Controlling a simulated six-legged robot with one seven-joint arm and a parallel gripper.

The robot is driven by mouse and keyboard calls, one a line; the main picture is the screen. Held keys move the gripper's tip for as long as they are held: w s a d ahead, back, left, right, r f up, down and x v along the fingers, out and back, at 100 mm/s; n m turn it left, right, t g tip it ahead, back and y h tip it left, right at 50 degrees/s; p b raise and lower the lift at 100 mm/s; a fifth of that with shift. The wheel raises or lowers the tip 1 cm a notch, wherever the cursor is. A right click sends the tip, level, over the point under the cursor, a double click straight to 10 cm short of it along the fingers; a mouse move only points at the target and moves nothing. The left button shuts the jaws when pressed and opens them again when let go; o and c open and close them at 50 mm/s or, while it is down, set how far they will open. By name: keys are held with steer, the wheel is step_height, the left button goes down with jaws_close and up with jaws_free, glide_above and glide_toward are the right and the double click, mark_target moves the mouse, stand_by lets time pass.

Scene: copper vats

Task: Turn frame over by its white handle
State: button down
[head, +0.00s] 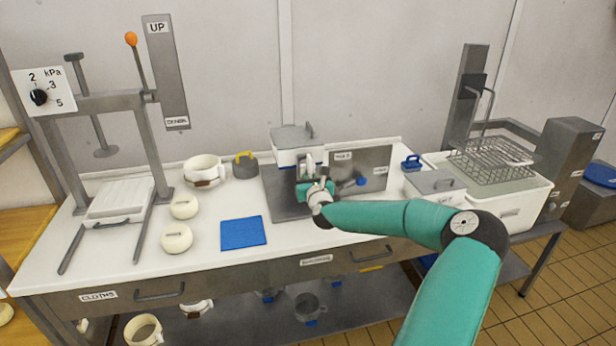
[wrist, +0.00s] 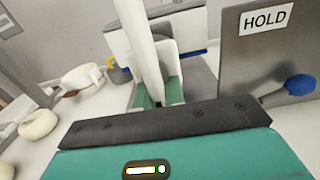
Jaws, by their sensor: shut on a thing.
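My gripper (head: 307,176) is at the middle of the bench, in front of a white block with a grey lid (head: 297,139). The handle's lower end is hidden by my gripper. In the head view my gripper covers much of the frame's front.
A grey upright panel marked HOLD (wrist: 255,55) stands close on the right, with a blue-knobbed lever (head: 361,181). A grey base plate (head: 282,206) lies below. A wire basket (head: 490,160) is right.

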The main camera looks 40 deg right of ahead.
steer(key=c, duration=1.5)
jaws_free()
steer(key=v, duration=1.4)
steer(key=shift+w, duration=0.1)
